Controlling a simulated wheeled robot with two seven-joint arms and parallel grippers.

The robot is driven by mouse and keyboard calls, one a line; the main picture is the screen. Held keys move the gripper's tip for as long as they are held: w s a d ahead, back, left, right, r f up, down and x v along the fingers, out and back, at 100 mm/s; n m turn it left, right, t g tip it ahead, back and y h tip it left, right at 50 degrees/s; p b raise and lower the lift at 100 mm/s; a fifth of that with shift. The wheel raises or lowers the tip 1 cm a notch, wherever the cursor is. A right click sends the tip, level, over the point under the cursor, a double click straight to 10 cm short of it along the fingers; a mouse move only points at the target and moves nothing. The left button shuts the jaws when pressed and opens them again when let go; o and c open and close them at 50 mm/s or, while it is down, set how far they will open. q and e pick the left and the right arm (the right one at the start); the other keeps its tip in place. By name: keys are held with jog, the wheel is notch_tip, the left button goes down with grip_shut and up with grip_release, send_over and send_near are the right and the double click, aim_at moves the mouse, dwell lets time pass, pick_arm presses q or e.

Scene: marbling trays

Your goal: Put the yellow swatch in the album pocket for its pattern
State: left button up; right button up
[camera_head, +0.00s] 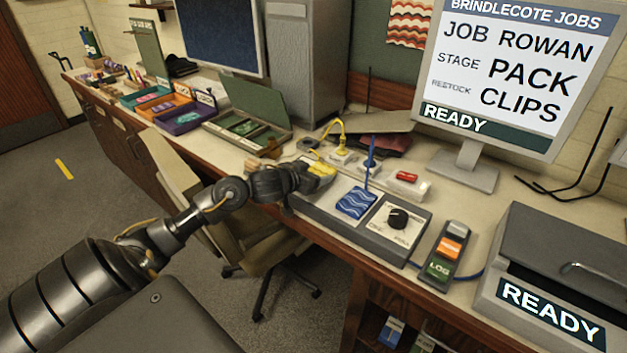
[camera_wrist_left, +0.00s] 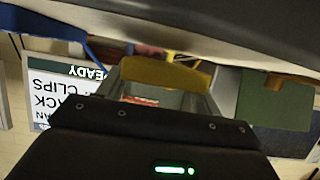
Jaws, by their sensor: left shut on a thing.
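My left gripper (camera_head: 305,173) is over the bench, at the left end of a grey control box (camera_head: 330,213). It is shut on a yellow piece, which I take to be the yellow swatch (camera_head: 322,169). In the left wrist view the yellow piece (camera_wrist_left: 165,73) sits between the fingers; its pattern cannot be made out. A blue swatch with white waves (camera_head: 356,202) lies on the control box. A dark, flat, folder-like thing (camera_head: 385,143) lies behind; I cannot tell whether it is the album. My right gripper is not in view.
An open green compartment box (camera_head: 246,131) and coloured trays stand to the left. A knob (camera_head: 398,217) is on the control box, with a button unit (camera_head: 444,257) to its right. Yellow and blue cords rise behind. A monitor (camera_head: 510,70) and grey machine (camera_head: 550,285) stand right.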

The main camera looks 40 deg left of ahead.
pick_arm(q)
jog(key=shift+f, duration=0.8)
jog(key=shift+f, duration=0.15)
jog(key=o, duration=1)
